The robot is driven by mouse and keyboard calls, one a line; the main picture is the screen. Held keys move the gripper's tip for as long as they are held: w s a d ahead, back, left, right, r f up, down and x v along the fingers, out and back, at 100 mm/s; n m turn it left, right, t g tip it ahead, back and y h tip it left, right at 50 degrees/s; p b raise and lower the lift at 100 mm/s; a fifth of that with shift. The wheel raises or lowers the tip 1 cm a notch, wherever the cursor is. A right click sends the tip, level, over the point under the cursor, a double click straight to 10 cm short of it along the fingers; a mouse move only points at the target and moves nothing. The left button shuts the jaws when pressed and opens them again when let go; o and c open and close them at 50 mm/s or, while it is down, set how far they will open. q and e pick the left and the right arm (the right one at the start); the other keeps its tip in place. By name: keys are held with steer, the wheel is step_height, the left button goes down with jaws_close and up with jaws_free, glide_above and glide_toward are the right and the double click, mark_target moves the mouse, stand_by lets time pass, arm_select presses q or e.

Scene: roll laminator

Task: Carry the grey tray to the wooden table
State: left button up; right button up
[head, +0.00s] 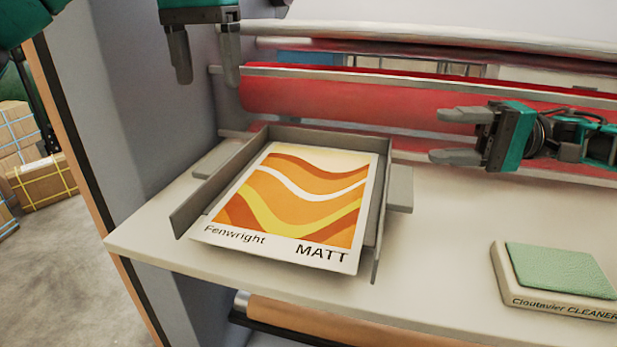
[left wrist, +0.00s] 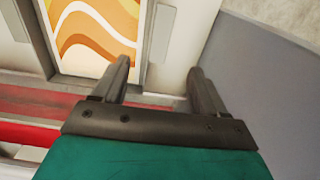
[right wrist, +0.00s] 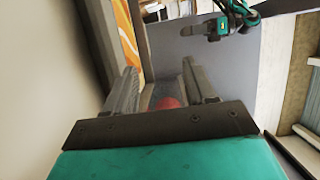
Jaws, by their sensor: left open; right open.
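The grey tray (head: 320,139) sits on the laminator's pale shelf, with low walls and a grey tab on each side. It holds a sheet (head: 300,200) with orange waves, marked Fenwright MATT. The tray also shows at the top of the left wrist view (left wrist: 146,32). My left gripper (head: 207,82) is open and empty, above and behind the tray's left tab (head: 214,159). My right gripper (head: 437,135) is open and empty, pointing left, to the right of the tray and apart from its right tab (head: 400,188). I see no wooden table in these views.
The red roller (head: 340,105) and metal bars run behind the tray. A green-topped cleaner pad (head: 560,275) lies at the shelf's right. A grey side panel (head: 120,110) stands left of the shelf. Boxes (head: 42,180) stand on the floor at far left.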

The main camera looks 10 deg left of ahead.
arm_select(q)
glide_above(221, 157)
step_height(221, 157, down, 6)
steer(key=shift+f, duration=0.1)
arm_select(e)
glide_toward(395, 183)
steer(key=w+a+f, duration=0.2)
steer(key=shift+w, duration=0.3)
arm_select(q)
step_height(395, 183, down, 5)
steer(key=shift+r, duration=0.1)
arm_select(e)
steer(key=x, duration=0.5)
steer(key=shift+s+a, duration=0.1)
steer(key=shift+a, duration=0.25)
arm_select(q)
steer(key=shift+f, duration=0.85)
arm_select(e)
steer(key=shift+x, duration=0.85)
arm_select(q)
steer(key=shift+c, duration=0.3)
arm_select(e)
steer(key=shift+c, duration=0.3)
